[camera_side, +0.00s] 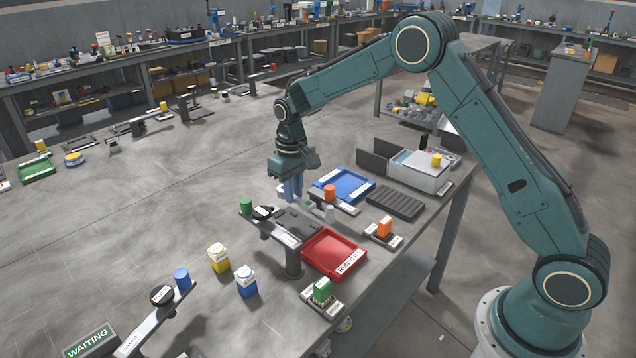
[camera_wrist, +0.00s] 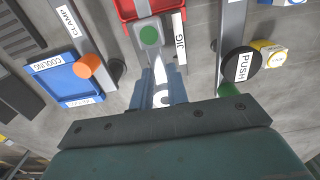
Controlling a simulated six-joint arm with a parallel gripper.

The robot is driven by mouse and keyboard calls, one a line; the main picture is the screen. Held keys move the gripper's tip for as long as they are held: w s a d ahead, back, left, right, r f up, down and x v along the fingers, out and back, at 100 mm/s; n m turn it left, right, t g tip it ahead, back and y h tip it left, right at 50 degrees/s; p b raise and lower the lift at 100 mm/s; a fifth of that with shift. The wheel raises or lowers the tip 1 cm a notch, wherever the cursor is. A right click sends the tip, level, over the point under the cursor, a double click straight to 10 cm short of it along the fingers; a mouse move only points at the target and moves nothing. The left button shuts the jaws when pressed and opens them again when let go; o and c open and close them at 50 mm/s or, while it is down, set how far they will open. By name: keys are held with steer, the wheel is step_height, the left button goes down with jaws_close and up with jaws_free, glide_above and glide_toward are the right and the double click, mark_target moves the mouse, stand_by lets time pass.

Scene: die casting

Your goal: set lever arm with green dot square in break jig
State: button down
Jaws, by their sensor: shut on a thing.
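My gripper (camera_side: 292,190) points down over the bench, and its blue fingers also show in the wrist view (camera_wrist: 161,88). They are shut on the pale lever arm (camera_wrist: 160,74). The lever arm's green-dot end (camera_wrist: 149,36) points away from the gripper, toward the red tray, and a ring-shaped end lies between the fingers. The break jig, with its JIG label (camera_wrist: 180,38), is right beside the dot end. In the side view, the jig (camera_side: 297,221) is a dark plate just in front of the fingers. I cannot tell whether the lever arm touches the jig or sits square.
The red tray (camera_side: 333,252) lies beyond the jig. A CLAMP bar with an orange knob (camera_wrist: 88,65) and the blue COOLING tray (camera_wrist: 64,79) flank one side. The black PUSH disc (camera_wrist: 240,68) with a green handle flanks the other. A dark ribbed rack (camera_side: 395,203) stands nearby.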

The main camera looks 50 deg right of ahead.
mark_target(296, 225)
steer(key=shift+f, duration=0.1)
steer(key=shift+f, duration=3.15)
steer(key=shift+f, duration=0.55)
stand_by(0.7)
steer(key=c, duration=1)
jaws_free()
steer(key=shift+o, duration=0.2)
steer(key=shift+r, duration=4)
